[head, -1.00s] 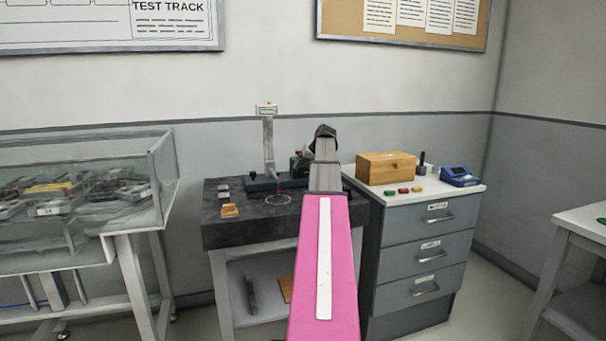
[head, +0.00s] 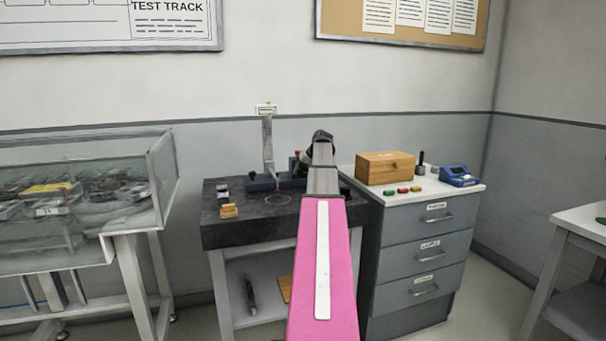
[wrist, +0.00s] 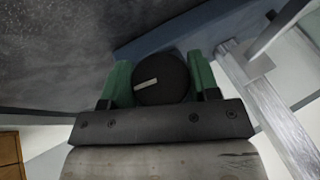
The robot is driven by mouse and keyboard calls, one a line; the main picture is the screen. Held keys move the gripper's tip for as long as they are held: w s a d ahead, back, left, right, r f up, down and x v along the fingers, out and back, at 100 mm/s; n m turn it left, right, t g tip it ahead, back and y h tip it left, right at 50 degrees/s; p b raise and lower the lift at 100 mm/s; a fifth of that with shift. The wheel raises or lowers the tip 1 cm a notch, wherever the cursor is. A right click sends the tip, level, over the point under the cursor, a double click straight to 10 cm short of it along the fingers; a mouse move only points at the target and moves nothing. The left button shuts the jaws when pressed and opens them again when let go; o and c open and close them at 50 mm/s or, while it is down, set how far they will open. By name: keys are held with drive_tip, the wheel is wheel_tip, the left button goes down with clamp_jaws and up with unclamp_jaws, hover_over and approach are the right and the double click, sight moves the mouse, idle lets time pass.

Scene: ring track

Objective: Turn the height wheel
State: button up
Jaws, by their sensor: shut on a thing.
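The height wheel (wrist: 162,79) is a dark round knob with a pale mark across its face. In the wrist view it sits between the two green fingers of my gripper (wrist: 161,84), which are shut on its sides. The wheel belongs to a blue-based stand with a grey upright post (head: 268,145) on the dark stone table (head: 240,228). In the head view my pink and grey arm covers the wheel, and only a bit of green finger shows beside the wrist.
A grey drawer cabinet (head: 424,252) stands right of the table, with a wooden box (head: 385,168) and a blue device (head: 459,176) on top. A glass case (head: 164,175) stands at left. Small blocks (head: 229,211) lie on the table's left part.

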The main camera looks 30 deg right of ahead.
drive_tip(key=shift+y, duration=0.4)
drive_tip(key=y, duration=0.2)
drive_tip(key=m+t+y, duration=0.1)
drive_tip(key=y, duration=0.1)
drive_tip(key=shift+d+f+t, duration=0.1)
drive_tip(key=shift+t, duration=0.2)
drive_tip(key=shift+m+t+y, duration=0.6)
drive_tip(key=shift+t+y, duration=0.1)
drive_tip(key=shift+y, duration=1)
drive_tip(key=o, duration=0.9)
